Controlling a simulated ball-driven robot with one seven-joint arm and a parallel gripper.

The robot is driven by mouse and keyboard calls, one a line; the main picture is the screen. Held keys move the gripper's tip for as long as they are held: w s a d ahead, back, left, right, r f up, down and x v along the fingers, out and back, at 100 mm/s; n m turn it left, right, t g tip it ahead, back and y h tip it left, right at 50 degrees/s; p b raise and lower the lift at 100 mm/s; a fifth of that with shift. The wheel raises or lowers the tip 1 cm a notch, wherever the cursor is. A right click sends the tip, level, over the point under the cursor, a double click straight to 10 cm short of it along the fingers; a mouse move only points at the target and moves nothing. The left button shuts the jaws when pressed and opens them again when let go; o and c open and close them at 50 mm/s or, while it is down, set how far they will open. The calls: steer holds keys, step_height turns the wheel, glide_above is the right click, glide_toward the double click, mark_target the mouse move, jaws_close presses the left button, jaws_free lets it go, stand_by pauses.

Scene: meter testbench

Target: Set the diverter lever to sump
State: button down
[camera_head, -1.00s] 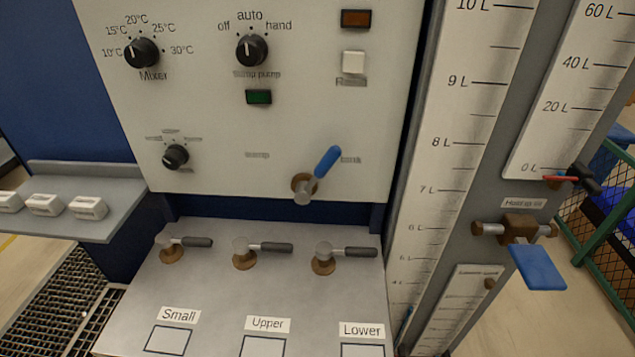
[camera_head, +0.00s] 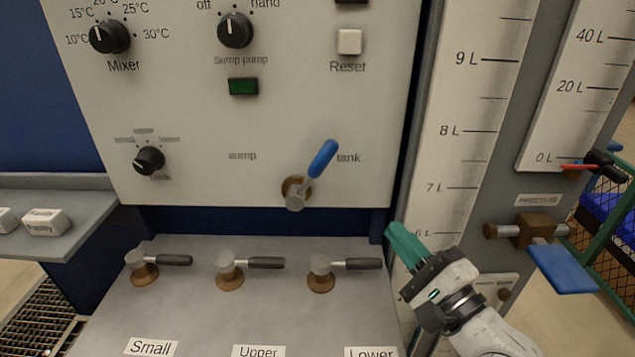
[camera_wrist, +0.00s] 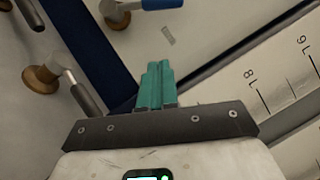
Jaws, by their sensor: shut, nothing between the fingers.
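The diverter lever (camera_head: 322,160) has a blue handle on a brass and steel pivot, low on the white panel. Its handle tilts up and right, toward the word "tank"; the word "sump" (camera_head: 242,156) is printed to its left. In the wrist view the blue lever handle (camera_wrist: 162,4) shows at the top edge, cut off. My gripper (camera_head: 393,232) is below and right of the lever, apart from it, with teal fingers pointing up and left. In the wrist view the fingers (camera_wrist: 158,72) are together and empty.
Three grey-handled valves stand on the sloped ledge below: Small (camera_head: 145,268), Upper (camera_head: 232,272) and Lower (camera_head: 322,272). The litre scale (camera_head: 465,130) stands right of the panel. A brass valve with a blue handle (camera_head: 562,268) is at the right. Knobs are on the panel's upper left.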

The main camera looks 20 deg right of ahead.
mark_target(312, 175)
steer(key=shift+w+a+r+m+t, duration=0.1)
steer(key=shift+r+m+t, duration=0.1)
steer(key=shift+r, duration=0.15)
steer(key=shift+w+r+m+t, duration=0.1)
steer(key=shift+r+m, duration=0.1)
steer(key=shift+r, duration=0.15)
steer(key=s+a+r+p+x, duration=0.1)
steer(key=p+x, duration=0.3)
steer(key=x, duration=0.8)
steer(key=shift+w+a+r, duration=0.2)
steer(key=shift+w+a, duration=0.2)
steer(key=shift+a, duration=0.4)
steer(key=shift+r, duration=0.15)
